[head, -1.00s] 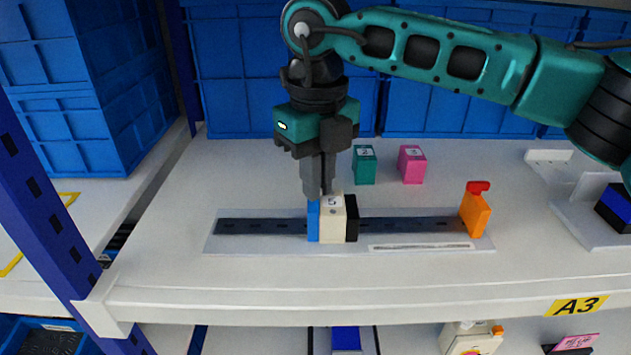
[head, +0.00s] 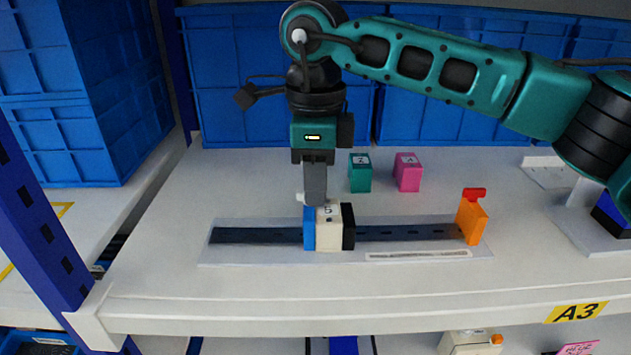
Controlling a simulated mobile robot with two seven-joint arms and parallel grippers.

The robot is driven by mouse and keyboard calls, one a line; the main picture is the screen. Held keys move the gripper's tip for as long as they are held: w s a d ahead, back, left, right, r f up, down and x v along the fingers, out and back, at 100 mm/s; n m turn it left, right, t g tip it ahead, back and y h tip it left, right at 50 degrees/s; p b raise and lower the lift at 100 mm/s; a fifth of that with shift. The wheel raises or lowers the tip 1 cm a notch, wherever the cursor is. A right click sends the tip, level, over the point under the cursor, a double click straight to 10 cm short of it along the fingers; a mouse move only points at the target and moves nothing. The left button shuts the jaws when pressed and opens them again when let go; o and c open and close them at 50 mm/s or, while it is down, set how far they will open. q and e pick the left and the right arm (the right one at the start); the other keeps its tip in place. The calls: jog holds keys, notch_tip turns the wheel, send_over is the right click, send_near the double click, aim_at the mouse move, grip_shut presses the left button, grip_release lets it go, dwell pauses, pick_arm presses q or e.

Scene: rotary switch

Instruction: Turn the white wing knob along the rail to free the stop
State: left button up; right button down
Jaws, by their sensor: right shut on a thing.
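A dark rail on a pale base plate (head: 218,254) runs left to right along the shelf. A cream block marked 5 (head: 328,236) stands on it, between a blue piece (head: 309,229) and a black piece (head: 348,227). The white wing knob (head: 301,198) is mostly hidden by my right gripper; a small white part shows left of the fingers, above the block's back edge. My right gripper (head: 315,197) points straight down and is shut on the knob. An orange stop with a red top (head: 471,220) stands upright at the rail's right end. My left gripper is out of view.
A teal block (head: 360,174) and a pink block (head: 407,173) stand behind the rail. Blue crates (head: 440,80) line the back and left. A blue post (head: 42,225) stands at front left. The shelf left of the rail is clear.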

jog(key=shift+n, duration=0.6)
jog(key=c, duration=1.2)
grip_release()
jog(key=shift+r, duration=0.1)
notch_tip(320, 180, up, 7)
jog(key=shift+r, duration=0.15)
